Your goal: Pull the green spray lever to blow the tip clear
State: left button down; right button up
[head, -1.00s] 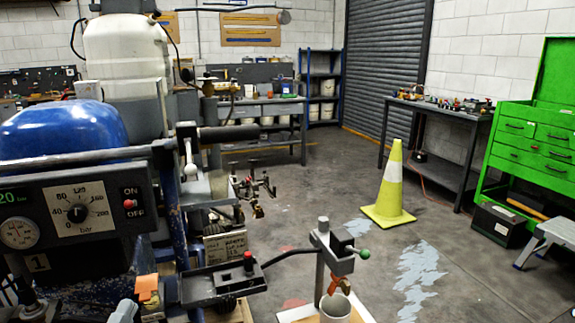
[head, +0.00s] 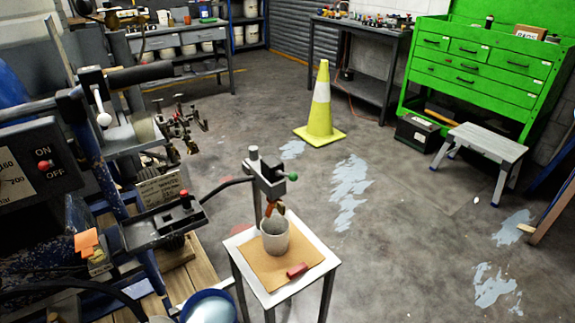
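The green-knobbed spray lever (head: 293,177) sticks out to the right from a dark grey spray head (head: 268,178) clamped on an upright post. An orange tip piece (head: 271,207) hangs below the head, over a whitish cup (head: 275,240). The lowest end of the tip is hard to make out at the cup's mouth. The cup stands on a brown board on a small white-topped stand (head: 240,240). Neither of my grippers shows in the head view.
A red block (head: 297,270) lies on the board, right of the cup. The striper machine (head: 90,190) fills the left side, with a hose running to the spray head. A yellow cone (head: 320,110), step stool (head: 485,150) and green tool chest (head: 475,65) stand beyond. Floor right of the stand is clear.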

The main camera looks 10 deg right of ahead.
aim_at(293, 177)
jog(key=i+l, duration=0.1)
jog(key=l, duration=0.3)
jog(key=i+l, duration=0.15)
jog(key=l, duration=0.25)
jog(key=i+l, duration=0.1)
jog(key=l, duration=0.35)
jog(key=i+l, duration=0.1)
jog(key=l, duration=0.3)
jog(key=i+l, duration=0.1)
jog(key=l, duration=0.3)
jog(key=u, duration=1.95)
